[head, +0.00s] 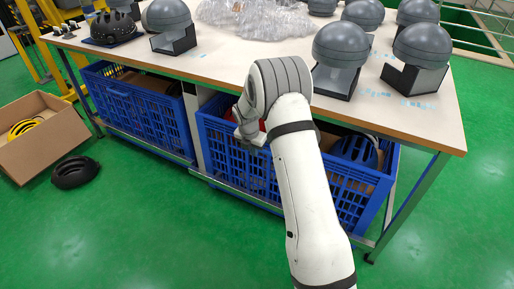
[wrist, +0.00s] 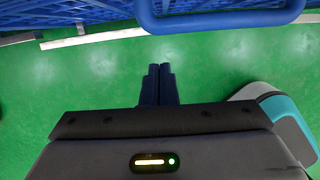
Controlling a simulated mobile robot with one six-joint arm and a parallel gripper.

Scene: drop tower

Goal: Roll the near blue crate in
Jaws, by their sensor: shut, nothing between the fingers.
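The near blue crate (head: 345,195) stands under the right part of the table, behind my arm. Its lattice front faces me, and my arm covers part of it. It holds a red item (head: 231,114) and a dark blue helmet (head: 356,150). In the wrist view a smooth blue bar of a crate (wrist: 222,21) crosses the top, with lattice beside it. My gripper (wrist: 160,72) is shut and empty over green floor. Its fingertips show apart from the blue bar in the picture. In the head view I cannot make out the fingers.
Another blue crate (head: 137,108) stands under the table's left part, past a table leg. The table (head: 215,66) carries helmets on stands and clear plastic. A cardboard box (head: 40,137) and a black helmet (head: 75,172) lie at left. Green floor in front is clear.

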